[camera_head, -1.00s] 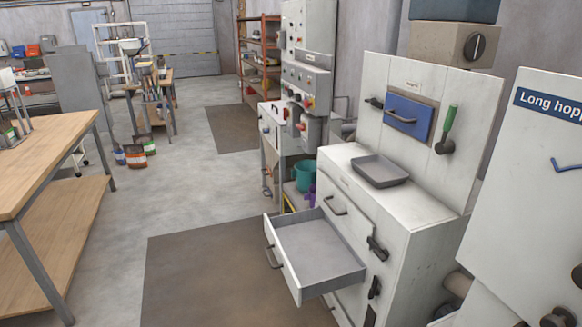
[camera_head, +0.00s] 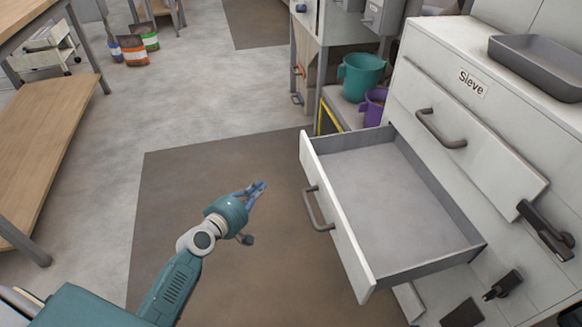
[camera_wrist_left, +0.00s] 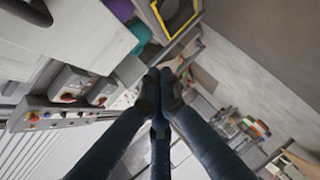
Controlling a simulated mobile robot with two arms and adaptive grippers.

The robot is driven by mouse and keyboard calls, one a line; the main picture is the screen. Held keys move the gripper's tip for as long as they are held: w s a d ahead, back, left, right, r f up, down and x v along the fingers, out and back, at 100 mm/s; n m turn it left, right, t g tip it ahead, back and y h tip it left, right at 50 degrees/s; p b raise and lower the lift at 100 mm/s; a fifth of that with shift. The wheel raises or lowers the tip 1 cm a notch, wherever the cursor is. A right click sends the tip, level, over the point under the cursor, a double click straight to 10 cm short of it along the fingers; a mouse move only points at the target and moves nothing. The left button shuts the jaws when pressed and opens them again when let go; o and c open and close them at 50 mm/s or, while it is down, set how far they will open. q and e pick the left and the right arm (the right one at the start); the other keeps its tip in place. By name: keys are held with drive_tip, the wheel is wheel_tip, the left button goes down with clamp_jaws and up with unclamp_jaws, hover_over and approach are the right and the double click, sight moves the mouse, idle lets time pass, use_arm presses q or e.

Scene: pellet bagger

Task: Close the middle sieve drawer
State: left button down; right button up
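The sieve cabinet (camera_head: 415,75) stands at the right in the head view, labelled "Sieve". Its middle drawer (camera_head: 341,225) is pulled well out, an empty grey tray with a white front. The drawer's dark bar handle (camera_head: 318,210) faces left. A closed white drawer front with its own handle (camera_head: 440,130) is above it. My left gripper (camera_head: 260,187) is in front of the drawer, left of the handle and apart from it. Its fingertips (camera_wrist_left: 161,86) meet in the left wrist view, with nothing seen between them. My right gripper is not in view.
A grey tray (camera_head: 535,65) sits on the cabinet top. Dark latches (camera_head: 545,230) stick out from the cabinet front at the right. Teal (camera_head: 360,75) and purple (camera_head: 374,105) containers stand behind the drawer. A wooden workbench (camera_head: 45,150) is at the left. The floor mat between is clear.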

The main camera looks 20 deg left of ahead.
use_arm(q)
wheel_tip(320, 180, up, 9)
drive_tip(key=w+n+t+h+b, duration=0.1)
drive_tip(key=w+n+t+b, duration=0.1)
drive_tip(key=t+b, duration=0.15)
drive_tip(key=w+d, duration=0.5)
drive_tip(key=w, duration=0.7)
drive_tip(key=shift+g+b, duration=0.3)
drive_tip(key=shift+g, duration=0.05)
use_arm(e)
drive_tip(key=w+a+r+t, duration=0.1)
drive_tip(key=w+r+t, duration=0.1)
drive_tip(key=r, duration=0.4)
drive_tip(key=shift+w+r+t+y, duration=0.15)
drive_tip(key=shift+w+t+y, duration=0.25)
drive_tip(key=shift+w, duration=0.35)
use_arm(q)
drive_tip(key=shift+w+d, duration=0.15)
drive_tip(key=shift+d, duration=0.05)
